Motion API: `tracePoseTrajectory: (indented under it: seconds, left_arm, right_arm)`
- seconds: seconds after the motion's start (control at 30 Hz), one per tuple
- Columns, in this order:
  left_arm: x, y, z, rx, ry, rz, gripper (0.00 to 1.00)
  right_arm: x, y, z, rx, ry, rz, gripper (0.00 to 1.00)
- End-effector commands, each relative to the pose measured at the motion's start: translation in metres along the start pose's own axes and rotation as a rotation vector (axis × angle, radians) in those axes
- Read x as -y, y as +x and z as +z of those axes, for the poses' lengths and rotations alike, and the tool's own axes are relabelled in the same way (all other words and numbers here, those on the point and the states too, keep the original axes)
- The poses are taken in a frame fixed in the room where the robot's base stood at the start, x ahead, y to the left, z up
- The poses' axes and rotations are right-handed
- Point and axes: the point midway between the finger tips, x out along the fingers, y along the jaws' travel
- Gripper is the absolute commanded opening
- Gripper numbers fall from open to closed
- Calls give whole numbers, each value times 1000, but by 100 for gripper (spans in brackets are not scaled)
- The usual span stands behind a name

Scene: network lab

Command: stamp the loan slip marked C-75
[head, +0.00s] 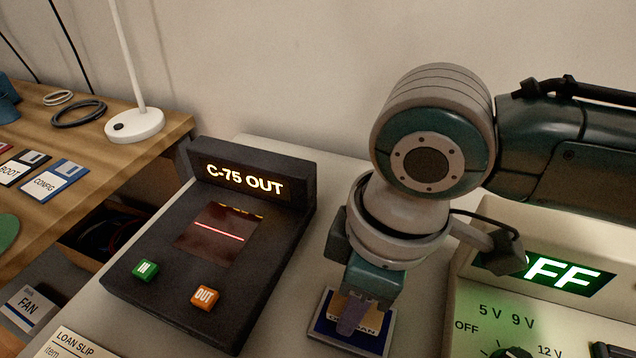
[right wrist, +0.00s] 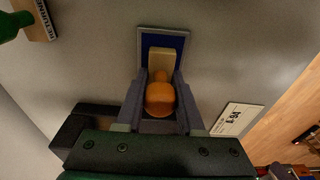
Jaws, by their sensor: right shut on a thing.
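My right gripper (head: 352,316) points down at the front middle in the head view. In the right wrist view its fingers are shut on the orange knob of a stamp (right wrist: 160,100). The stamp has a pale wooden block, partly hidden by the fingers in the head view, with lettering only partly readable. It is over a blue pad in a grey frame (head: 325,328); I cannot tell whether it touches. A loan slip (head: 75,345) is cut off at the lower left of the head view, its number out of sight. My left gripper is not in view.
A black scanner (head: 262,262) reading "C-75 OUT" has green IN and orange OUT buttons. A power supply (head: 470,318) stands right. A green-handled stamp (right wrist: 42,18) marked RETURNED is upper left in the wrist view. A white card (right wrist: 237,120) lies right there.

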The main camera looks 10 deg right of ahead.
Motion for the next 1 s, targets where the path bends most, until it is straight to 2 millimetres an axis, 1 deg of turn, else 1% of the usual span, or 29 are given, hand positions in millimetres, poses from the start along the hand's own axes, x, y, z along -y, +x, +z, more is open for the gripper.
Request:
tracePoseTrajectory:
  seconds: [0.33, 1.0]
  left_arm:
    - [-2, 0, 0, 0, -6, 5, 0]
    - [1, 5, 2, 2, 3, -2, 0]
  right_arm:
    - [0, 1, 0, 0, 0, 0, 1]
    - [0, 9, 1, 0, 0, -1, 1]
